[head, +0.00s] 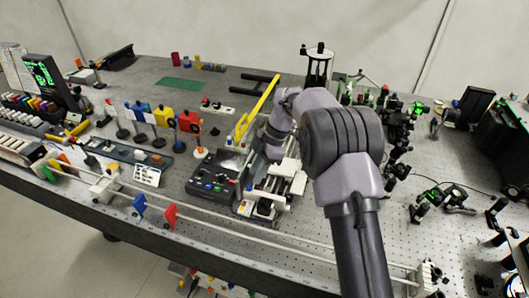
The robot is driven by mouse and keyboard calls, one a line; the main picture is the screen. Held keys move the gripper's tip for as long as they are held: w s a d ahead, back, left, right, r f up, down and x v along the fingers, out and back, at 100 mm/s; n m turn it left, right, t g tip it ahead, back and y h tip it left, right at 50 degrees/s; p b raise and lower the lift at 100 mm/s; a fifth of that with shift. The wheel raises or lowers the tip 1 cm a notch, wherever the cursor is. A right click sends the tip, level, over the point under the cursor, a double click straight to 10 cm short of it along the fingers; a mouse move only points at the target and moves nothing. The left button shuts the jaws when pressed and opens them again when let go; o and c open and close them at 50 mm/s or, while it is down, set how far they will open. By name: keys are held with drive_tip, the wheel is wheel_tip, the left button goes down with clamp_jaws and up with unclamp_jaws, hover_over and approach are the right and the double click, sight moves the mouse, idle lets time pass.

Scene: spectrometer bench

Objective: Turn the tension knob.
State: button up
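My arm reaches from the lower right to the middle of the bench. My gripper (264,157) is at its far end, low over a white and grey bench device (279,187). The fingers are too small and too hidden by my arm to tell whether they are open or shut. I cannot pick out the tension knob for certain. A dark control box (214,182) with small coloured knobs or buttons stands just left of the device. My arm covers part of the device's right side.
A yellow bar (257,107) rises close behind my gripper. Coloured holders on posts (163,117) stand to the left. A long rail (250,238) with blue and red plates runs along the front. Optics (402,112) crowd the right. A green mat (181,86) lies at the back.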

drive_tip(key=p+v, duration=0.3)
drive_tip(key=v, duration=1)
drive_tip(key=shift+w, duration=0.1)
drive_tip(key=s+d+r+m+t+h+b, duration=0.1)
drive_tip(key=s+d+r+m+t+b, duration=0.2)
drive_tip(key=s+m, duration=0.4)
drive_tip(key=s+d+r+m+t+b, duration=0.1)
drive_tip(key=s+r+m+b, duration=0.4)
drive_tip(key=s, duration=0.4)
drive_tip(key=s+f+m+t+b, duration=0.1)
drive_tip(key=s+f+m, duration=0.2)
drive_tip(key=s, duration=0.3)
drive_tip(key=s+d+f+m+t+b, duration=0.1)
drive_tip(key=s+f+m, duration=0.1)
drive_tip(key=s+m, duration=0.4)
drive_tip(key=s+d+f+m+t+h+b, duration=0.1)
drive_tip(key=s+f+m, duration=0.2)
drive_tip(key=s, duration=0.3)
drive_tip(key=shift+s+f+m, duration=0.3)
drive_tip(key=shift+m, duration=0.6)
